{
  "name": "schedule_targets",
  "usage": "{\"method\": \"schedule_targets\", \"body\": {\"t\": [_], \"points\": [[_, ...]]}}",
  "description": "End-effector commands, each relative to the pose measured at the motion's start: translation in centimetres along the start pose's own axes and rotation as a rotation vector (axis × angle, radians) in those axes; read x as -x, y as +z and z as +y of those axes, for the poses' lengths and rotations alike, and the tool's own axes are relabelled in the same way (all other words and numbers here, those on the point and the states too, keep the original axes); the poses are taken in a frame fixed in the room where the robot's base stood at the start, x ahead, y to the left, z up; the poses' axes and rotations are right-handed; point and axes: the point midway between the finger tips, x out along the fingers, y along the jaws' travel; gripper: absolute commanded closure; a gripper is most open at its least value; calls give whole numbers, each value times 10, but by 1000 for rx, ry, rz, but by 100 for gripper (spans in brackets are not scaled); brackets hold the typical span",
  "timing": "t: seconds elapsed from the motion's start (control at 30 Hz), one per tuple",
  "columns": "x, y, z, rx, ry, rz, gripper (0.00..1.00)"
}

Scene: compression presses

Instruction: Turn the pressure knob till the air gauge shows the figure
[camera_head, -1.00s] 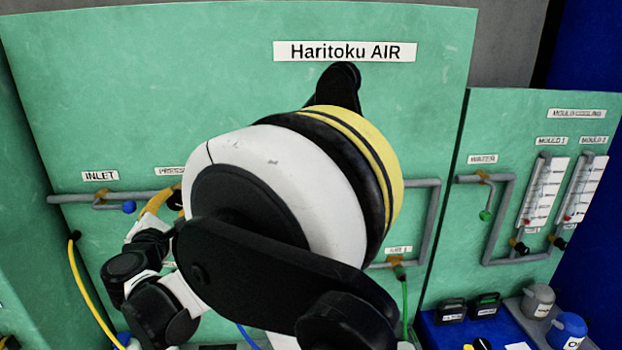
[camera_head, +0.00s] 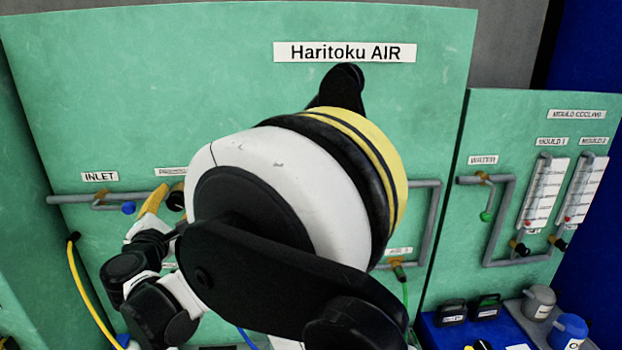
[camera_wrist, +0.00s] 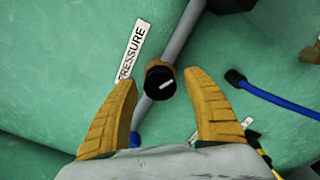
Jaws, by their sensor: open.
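The pressure knob (camera_wrist: 160,84) is black and round with a white pointer line. It sits on a brass fitting on a grey pipe, beside the PRESSURE label (camera_wrist: 132,50). In the wrist view my gripper (camera_wrist: 159,78) is open, with one yellow finger on each side of the knob. Gaps show between the knob and both fingers, and I cannot tell the depth between them. In the head view the dark knob (camera_head: 176,201) shows just right of a yellow finger of my gripper (camera_head: 156,197). I see no air gauge dial; my arm covers much of the panel.
The green Haritoku AIR panel (camera_head: 150,80) carries grey pipes, with a blue inlet valve knob (camera_head: 129,208) left of the gripper. A blue hose (camera_wrist: 275,98) lies right in the wrist view. The mould cooling panel (camera_head: 505,120) and a blue bench (camera_head: 440,338) stand at right.

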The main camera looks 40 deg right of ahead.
Motion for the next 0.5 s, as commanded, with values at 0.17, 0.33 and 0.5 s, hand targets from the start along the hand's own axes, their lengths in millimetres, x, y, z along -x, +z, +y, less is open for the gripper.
{"method": "schedule_targets", "body": {"t": [0.17,0.33,0.5], "points": [[9,0,0,0,1,1,41],[24,-1,0,0,1,1,41],[39,-1,0,0,1,1,41]]}}
